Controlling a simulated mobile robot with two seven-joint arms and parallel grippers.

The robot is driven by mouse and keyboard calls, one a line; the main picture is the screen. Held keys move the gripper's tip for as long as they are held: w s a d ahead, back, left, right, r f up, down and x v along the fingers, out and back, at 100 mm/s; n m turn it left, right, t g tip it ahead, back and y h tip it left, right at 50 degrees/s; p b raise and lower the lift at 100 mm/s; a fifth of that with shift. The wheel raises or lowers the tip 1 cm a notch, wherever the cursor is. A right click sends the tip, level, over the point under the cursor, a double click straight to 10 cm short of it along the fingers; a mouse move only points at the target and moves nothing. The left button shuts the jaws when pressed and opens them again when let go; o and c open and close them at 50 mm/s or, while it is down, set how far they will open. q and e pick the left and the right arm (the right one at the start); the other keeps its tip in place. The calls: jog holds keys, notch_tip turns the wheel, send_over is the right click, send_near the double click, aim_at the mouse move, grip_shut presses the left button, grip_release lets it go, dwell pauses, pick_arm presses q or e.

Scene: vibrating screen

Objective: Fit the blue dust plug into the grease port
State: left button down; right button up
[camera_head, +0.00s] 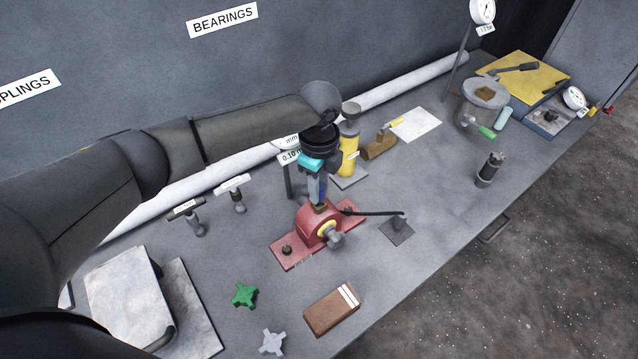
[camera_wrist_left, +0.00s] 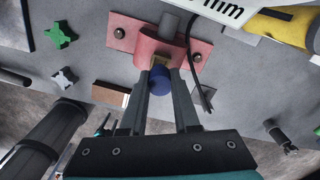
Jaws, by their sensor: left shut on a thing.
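The red bearing housing (camera_head: 307,235) with its grease port (camera_wrist_left: 159,61), a small brass fitting on top, stands mid-bench. My left gripper (camera_head: 320,196) points down over the housing, shut on the blue dust plug (camera_wrist_left: 160,82). The plug is between the fingertips in the left wrist view, close to the brass port and partly covering it. I cannot tell whether they touch. In the head view the fingers hide most of the plug. A small dark and teal part low at left in the left wrist view may be my right gripper; its jaws are unclear.
A gauge on a stand (camera_head: 289,160) and a yellow bottle (camera_head: 348,150) are close behind the gripper. A dark cable runs right from the housing to a small plate (camera_head: 397,230). A green knob (camera_head: 244,295) and a brown block (camera_head: 332,309) lie in front.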

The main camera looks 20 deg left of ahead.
dwell(0.7)
pick_arm(q)
jog(key=shift+p, duration=0.4)
jog(key=shift+p, duration=0.35)
jog(key=shift+f+b, duration=0.85)
jog(key=shift+f, duration=0.5)
dwell(0.4)
jog(key=c, duration=0.6)
grip_release()
jog(key=shift+o, duration=0.2)
notch_tip(320, 180, up, 15)
